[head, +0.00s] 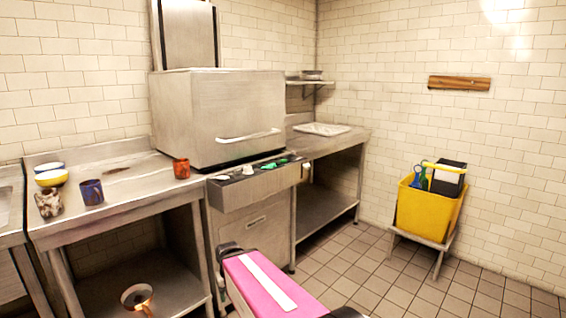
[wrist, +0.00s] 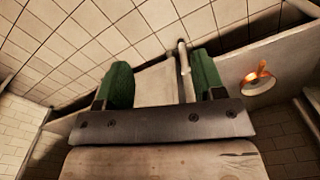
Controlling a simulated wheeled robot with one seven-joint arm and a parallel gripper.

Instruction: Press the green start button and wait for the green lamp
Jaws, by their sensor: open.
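The steel hood dishwasher (head: 218,115) stands against the back wall in the head view, its hood down. Its front control panel (head: 250,190) has pale knobs (head: 247,170) on the left of its top and small green parts (head: 268,165) on the right. I cannot tell which green part is the start button and which the lamp, or whether any is lit. My gripper (wrist: 162,82) shows in the wrist view with two green-padded fingers wide apart and nothing held between them. It is apart from the panel, which I cannot make out in the wrist view.
The left steel counter (head: 130,196) holds an orange cup (head: 181,168), a blue mug (head: 91,192), a mottled cup (head: 49,203) and bowls (head: 51,178). A copper-coloured vessel (head: 137,297) sits below. A yellow bucket (head: 428,211) stands right. Tiled floor (head: 370,270) is free.

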